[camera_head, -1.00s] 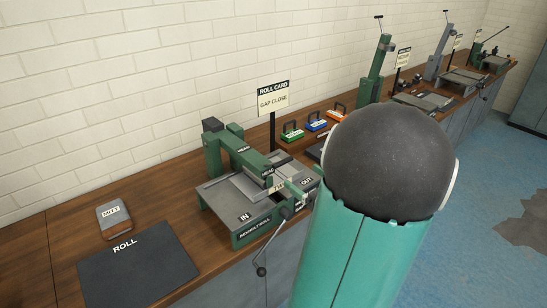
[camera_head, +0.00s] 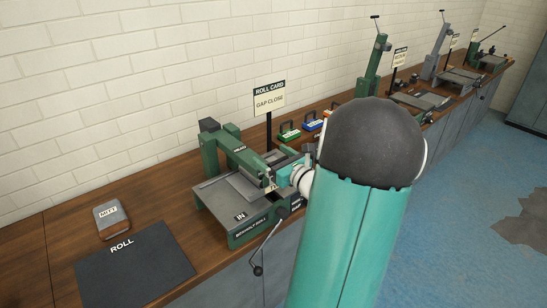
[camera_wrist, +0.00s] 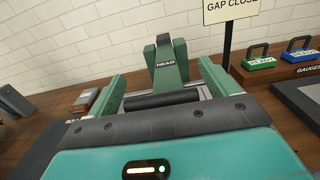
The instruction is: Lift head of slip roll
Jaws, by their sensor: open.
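The green slip roll (camera_head: 238,237) sits on the wooden bench in the head view, with an IN label on its grey near plate. Its green head (camera_head: 243,158) lies low across the machine, its outer end partly hidden by my wrist. In the wrist view the head (camera_wrist: 165,62) stands straight ahead with its HEAD label facing me, and a dark roller (camera_wrist: 160,99) lies in front of it. I see no clear contact with the head.
A sign reading GAP CLOSE (camera_head: 269,99) stands behind the slip roll. Colored gauges (camera_wrist: 262,57) sit to its right. A crank handle (camera_head: 262,250) hangs at the front.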

